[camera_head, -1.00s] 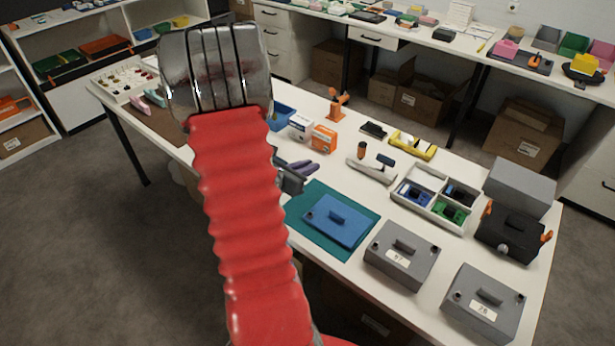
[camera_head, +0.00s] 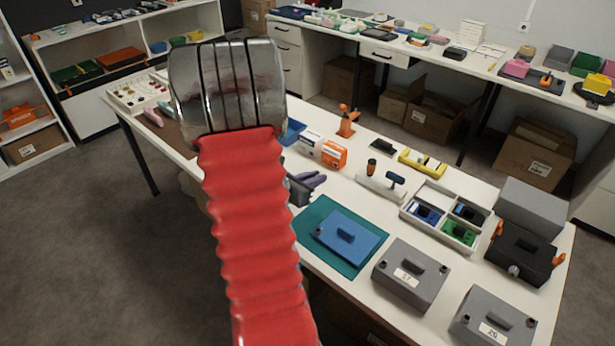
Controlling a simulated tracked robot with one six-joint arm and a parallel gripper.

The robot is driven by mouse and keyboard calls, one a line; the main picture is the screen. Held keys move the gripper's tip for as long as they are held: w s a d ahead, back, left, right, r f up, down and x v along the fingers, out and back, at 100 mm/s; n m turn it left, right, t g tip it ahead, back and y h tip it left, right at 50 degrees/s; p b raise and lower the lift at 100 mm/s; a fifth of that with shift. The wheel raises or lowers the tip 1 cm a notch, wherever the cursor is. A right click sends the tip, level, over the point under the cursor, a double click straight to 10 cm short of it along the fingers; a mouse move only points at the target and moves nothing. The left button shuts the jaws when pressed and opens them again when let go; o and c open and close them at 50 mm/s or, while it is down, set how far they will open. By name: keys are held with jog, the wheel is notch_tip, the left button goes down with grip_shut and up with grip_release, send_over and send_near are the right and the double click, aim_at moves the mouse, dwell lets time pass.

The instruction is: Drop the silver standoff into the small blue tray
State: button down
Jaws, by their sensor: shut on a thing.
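The small blue tray (camera_head: 292,132) is on the far left part of the white table, partly hidden behind my silver arm joint. My gripper (camera_head: 312,180), dark grey with purple fingers, shows just right of my red arm sleeve, nearer than the tray and above the table's left side. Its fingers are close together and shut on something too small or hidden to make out. I cannot see the silver standoff clearly anywhere.
White and orange boxes (camera_head: 334,154) and an orange stand (camera_head: 347,121) are beside the tray. A teal mat (camera_head: 312,250) with a blue lidded block, a divided white tray (camera_head: 412,214) and grey boxes (camera_head: 410,274) fill the table's near right.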

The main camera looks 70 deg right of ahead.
jog(key=w+a+n+t, duration=0.55)
jog(key=w+a, duration=0.45)
jog(key=w, duration=0.6)
jog(key=w+a+n+t, duration=0.5)
jog(key=w+a, duration=0.5)
jog(key=w, duration=0.5)
jog(key=w+a+n+t+y, duration=0.2)
jog(key=w+a+y, duration=0.1)
jog(key=a, duration=0.8)
jog(key=w+a+n+t+y, duration=0.2)
jog(key=w+a+n+t, duration=0.1)
jog(key=a, duration=0.8)
jog(key=w+a+n+t+y, duration=0.2)
jog(key=w+a+n+y, duration=0.1)
jog(key=a, duration=0.9)
jog(key=shift+w+f+y, duration=0.2)
jog(key=shift+w+y, duration=0.1)
jog(key=shift+w, duration=0.4)
jog(key=shift+w+d+n, duration=0.1)
jog(key=shift+w+n, duration=0.05)
jog(key=shift+n, duration=0.1)
